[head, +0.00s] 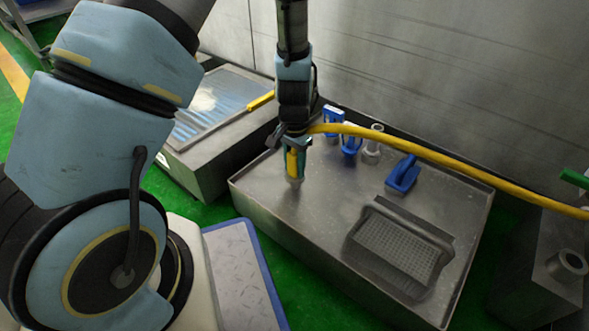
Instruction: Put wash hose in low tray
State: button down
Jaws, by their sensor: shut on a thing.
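The wash hose (440,159) is a yellow hose that runs from the right edge of the head view to my gripper (293,135). My gripper points down and is shut on the hose end. A teal and yellow nozzle (296,160) hangs below it, over the left part of a wide grey metal tray (325,187). I cannot tell whether the nozzle touches the tray floor. The fingertips are partly hidden by the hose and nozzle.
In the tray are several blue tools, including a blue brush (403,174), a grey pipe-like piece (373,145) and a dark mesh basket (399,247). A metal box with a shiny panel (208,103) stands left. A wall (400,60) rises behind. The tray's front left is clear.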

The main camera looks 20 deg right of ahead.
jog(key=shift+r, duration=0.1)
jog(key=shift+c, duration=2.4)
grip_release()
notch_tip(320, 180, up, 12)
jog(key=p, duration=0.7)
jog(key=w+a+r+n, duration=0.2)
jog(key=a+r, duration=0.2)
jog(key=a, duration=0.2)
jog(key=w+a+r+n, duration=0.2)
jog(key=a+r+n, duration=0.1)
jog(key=a+r, duration=0.25)
jog(key=s+a+r+n, duration=0.2)
jog(key=a+r+n, duration=0.1)
jog(key=a, duration=0.5)
jog(key=s+a+r+n+t, duration=0.1)
jog(key=s+a+r+n, duration=0.1)
jog(key=a, duration=0.6)
jog(key=shift+a+r+n+t, duration=0.3)
jog(key=shift+r+n, duration=0.2)
jog(key=shift+r, duration=0.3)
